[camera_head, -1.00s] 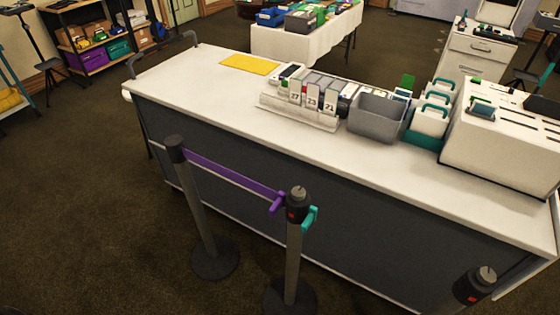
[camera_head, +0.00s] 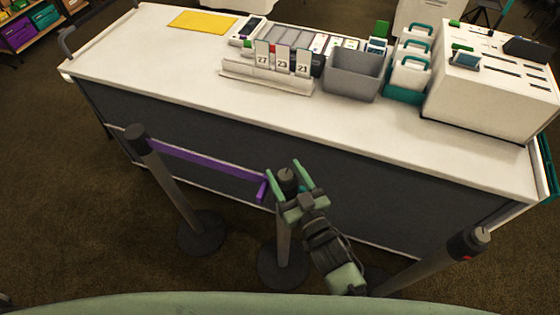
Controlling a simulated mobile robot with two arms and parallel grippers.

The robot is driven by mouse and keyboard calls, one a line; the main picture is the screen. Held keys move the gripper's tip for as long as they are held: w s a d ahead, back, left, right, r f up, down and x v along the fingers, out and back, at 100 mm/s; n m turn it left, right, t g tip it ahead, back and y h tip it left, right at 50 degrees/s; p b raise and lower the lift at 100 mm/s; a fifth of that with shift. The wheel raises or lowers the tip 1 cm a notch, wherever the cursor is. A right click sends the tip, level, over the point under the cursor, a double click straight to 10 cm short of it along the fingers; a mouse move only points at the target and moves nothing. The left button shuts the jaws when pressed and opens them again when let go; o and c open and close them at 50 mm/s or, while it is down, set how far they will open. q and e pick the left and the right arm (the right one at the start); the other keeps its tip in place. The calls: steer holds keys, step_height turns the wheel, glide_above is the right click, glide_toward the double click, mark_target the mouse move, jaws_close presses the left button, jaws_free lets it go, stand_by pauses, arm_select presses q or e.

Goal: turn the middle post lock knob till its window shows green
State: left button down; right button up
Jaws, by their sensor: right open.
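The middle post (camera_head: 282,249) stands upright in front of the counter. Its lock knob (camera_head: 287,173) is a small grey cap on the dark post head. My right gripper (camera_head: 286,176) is open, its two green fingers on either side of the knob in this view. I cannot tell whether they touch it. The gripper's body covers the front of the post head, so the middle post's window is hidden. My left gripper is not in view.
The white counter (camera_head: 150,62) behind the posts carries a number-card rack (camera_head: 268,82), a grey bin (camera_head: 354,78) and a white slotted box (camera_head: 485,92). The right post (camera_head: 440,263) has its own knob and a red window (camera_head: 467,257). Carpet lies open at the left.

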steer(key=x, duration=0.2)
steer(key=shift+w+a+f, duration=0.1)
steer(key=shift+w+a, duration=0.05)
steer(key=shift+w, duration=0.1)
steer(key=shift+w+a, duration=0.15)
steer(key=shift+w, duration=0.15)
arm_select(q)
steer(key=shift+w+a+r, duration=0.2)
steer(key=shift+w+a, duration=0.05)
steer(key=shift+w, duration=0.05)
arm_select(e)
steer(key=shift+s, duration=0.1)
jaws_close()
